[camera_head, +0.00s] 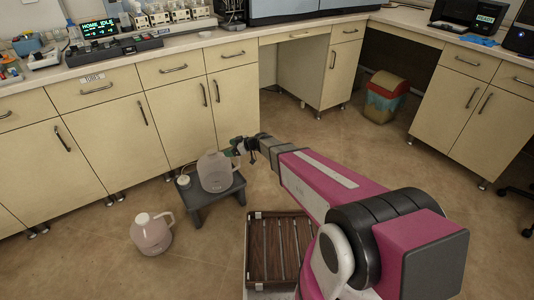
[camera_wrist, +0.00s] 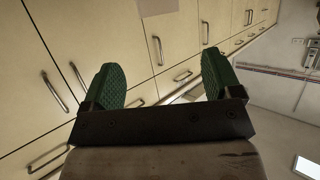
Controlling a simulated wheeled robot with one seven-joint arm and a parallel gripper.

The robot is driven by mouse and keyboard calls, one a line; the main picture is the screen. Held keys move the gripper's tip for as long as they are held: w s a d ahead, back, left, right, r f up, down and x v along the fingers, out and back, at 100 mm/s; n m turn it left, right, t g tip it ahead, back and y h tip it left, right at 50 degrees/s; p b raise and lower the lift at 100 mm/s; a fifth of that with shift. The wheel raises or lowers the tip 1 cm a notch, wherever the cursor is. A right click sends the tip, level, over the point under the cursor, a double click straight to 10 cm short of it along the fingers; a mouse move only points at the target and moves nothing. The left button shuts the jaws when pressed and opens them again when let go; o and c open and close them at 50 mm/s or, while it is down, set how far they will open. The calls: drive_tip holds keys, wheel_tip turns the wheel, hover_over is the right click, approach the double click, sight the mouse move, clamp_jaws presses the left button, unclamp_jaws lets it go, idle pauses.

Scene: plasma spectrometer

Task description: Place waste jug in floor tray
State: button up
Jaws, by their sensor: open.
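A pale translucent jug (camera_head: 214,173) stands upright on a low dark grey stool (camera_head: 208,202). A second jug (camera_head: 152,233), with pinkish contents and a white cap, stands on the floor to the left. I cannot tell which one is the waste jug. A brown slatted floor tray (camera_head: 251,270) lies in front of the stool, partly beside my arm; no jug is in it. My gripper (camera_head: 236,150) is just right of the stool jug's top; I cannot tell whether they touch. In the wrist view my gripper's green fingers (camera_wrist: 161,68) are spread with nothing between them.
A small white-capped container (camera_head: 184,181) sits on the stool's left side. Beige cabinets (camera_head: 105,130) run close behind the stool. A red and teal bin (camera_head: 384,97) stands at the back right. Floor is clear between the tray and the right cabinets.

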drive_tip(key=s+d+r+m+g+h, duration=0.1)
drive_tip(key=s+d+r+m+h, duration=0.2)
drive_tip(key=s+d, duration=0.4)
drive_tip(key=s+d+r+m+g+h, duration=0.1)
drive_tip(key=s+d+r+m+h, duration=0.3)
drive_tip(key=d, duration=1.1)
drive_tip(key=s+d+r+m+g+h, duration=0.1)
drive_tip(key=s+d+r+m+h, duration=0.2)
drive_tip(key=s+d+m+h, duration=0.3)
drive_tip(key=shift+s+d+r+m, duration=0.25)
drive_tip(key=shift+s+d+m, duration=0.95)
drive_tip(key=shift+s+d, duration=1.5)
drive_tip(key=shift+w, duration=0.1)
